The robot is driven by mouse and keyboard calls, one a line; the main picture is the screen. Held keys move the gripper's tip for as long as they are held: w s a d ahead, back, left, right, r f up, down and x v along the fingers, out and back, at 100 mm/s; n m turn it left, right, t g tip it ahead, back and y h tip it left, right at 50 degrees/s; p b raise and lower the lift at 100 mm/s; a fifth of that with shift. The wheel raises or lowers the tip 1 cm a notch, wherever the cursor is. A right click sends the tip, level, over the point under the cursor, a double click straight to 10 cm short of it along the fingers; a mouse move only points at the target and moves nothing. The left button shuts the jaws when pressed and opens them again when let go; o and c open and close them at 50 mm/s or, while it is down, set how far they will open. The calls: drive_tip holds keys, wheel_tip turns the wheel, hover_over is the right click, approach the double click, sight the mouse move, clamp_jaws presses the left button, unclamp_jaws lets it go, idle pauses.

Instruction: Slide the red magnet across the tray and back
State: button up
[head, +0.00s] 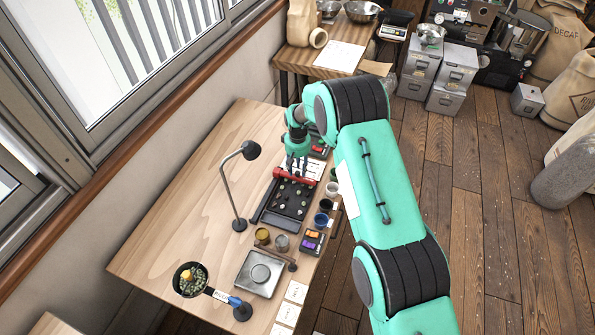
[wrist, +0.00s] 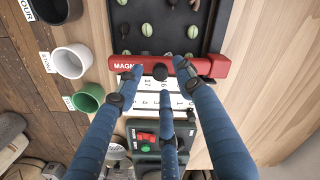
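The red magnet (head: 294,177) is a long bar with white lettering that lies across the far end of the dark tray (head: 268,217). In the wrist view the magnet (wrist: 216,66) crosses the picture at the end of the tray (wrist: 218,27). Several pale green beans lie on the tray beside it. My gripper (head: 295,168) is down at the bar.
Small cups, one of them green (wrist: 88,97), line the tray's side. A desk lamp (head: 240,225) stands to the left. A scale (head: 259,273), small jars and a black pan (head: 190,279) are nearer. The table's left part (head: 190,200) is clear.

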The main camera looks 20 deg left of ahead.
drive_tip(key=shift+f, duration=0.8)
clamp_jaws()
